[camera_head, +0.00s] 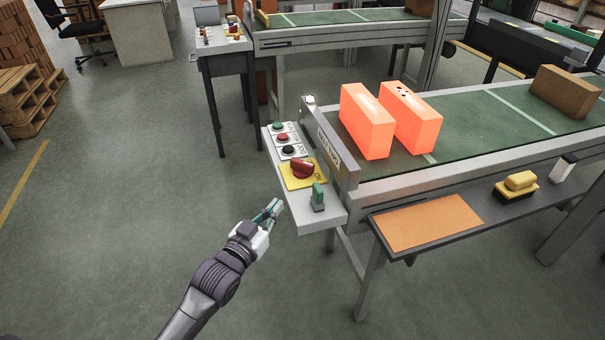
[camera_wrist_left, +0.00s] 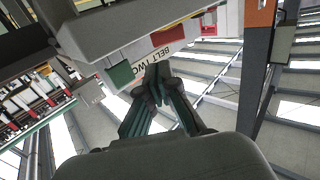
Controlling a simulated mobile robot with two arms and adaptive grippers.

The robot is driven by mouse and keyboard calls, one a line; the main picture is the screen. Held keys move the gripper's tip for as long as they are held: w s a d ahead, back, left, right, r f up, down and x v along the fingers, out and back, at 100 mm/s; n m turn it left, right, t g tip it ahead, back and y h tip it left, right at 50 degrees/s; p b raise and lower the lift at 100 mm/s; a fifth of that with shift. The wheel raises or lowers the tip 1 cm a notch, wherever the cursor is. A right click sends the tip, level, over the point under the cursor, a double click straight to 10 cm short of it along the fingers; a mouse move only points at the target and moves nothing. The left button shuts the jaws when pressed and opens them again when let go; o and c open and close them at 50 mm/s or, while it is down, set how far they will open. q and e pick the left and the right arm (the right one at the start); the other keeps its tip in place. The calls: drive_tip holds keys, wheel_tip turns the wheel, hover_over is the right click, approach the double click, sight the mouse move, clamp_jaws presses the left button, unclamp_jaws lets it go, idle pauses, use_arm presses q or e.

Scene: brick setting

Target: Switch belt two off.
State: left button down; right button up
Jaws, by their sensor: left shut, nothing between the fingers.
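The control panel (camera_head: 300,205) is a pale shelf at the near end of the belt. It carries green (camera_head: 278,127), red (camera_head: 282,138) and black (camera_head: 288,151) round buttons, a red rotary knob (camera_head: 302,168) on a yellow plate, and a green switch (camera_head: 318,197) at the near end. A sign (camera_head: 328,150) stands behind them; in the wrist view a label (camera_wrist_left: 152,72) reads BELT TWO. My left gripper (camera_head: 275,208) is shut and empty, just left of the panel's near end, apart from the green switch in the head view. It also shows in the wrist view (camera_wrist_left: 157,78). My right gripper is not in view.
Two orange-lit bricks (camera_head: 368,125) (camera_head: 411,117) and a brown brick (camera_head: 565,92) stand on the green belt (camera_head: 480,120). A side shelf (camera_head: 445,240) holds an orange board (camera_head: 428,222) and a yellow-handled brush (camera_head: 517,185). The floor left of the panel is clear.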

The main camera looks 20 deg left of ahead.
use_arm(q)
approach(307, 169)
drive_tip(key=w, duration=0.4)
drive_tip(key=w+d, duration=0.1)
drive_tip(key=w, duration=0.1)
drive_tip(key=shift+w+d+f, duration=0.1)
drive_tip(key=shift+w, duration=0.55)
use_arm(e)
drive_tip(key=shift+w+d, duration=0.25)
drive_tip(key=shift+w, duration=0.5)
